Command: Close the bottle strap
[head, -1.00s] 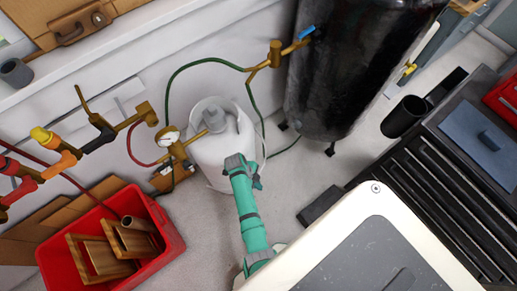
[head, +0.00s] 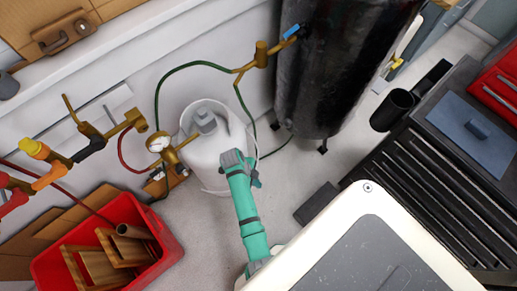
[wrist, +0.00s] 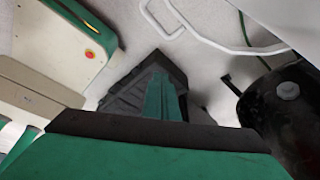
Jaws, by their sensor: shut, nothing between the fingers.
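The white bottle (head: 209,155) stands upright on the floor against the wall, with a grey valve on top. A thin white strap (head: 257,151) stands out in a curve from its right side. In the wrist view the strap (wrist: 228,46) is a white bent bar, its looped end at the top centre, apart from my gripper. The bottle's white side (wrist: 285,14) fills the top right corner there. My gripper (head: 236,157) is shut and empty, at the bottle's lower right in the head view.
A black tank (head: 340,70) stands right of the bottle. A brass gauge and valve (head: 165,150) with green and red hoses sit at its left. A red crate (head: 150,270) is at lower left, a dark drawer cabinet (head: 430,200) at right. Some floor is clear between.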

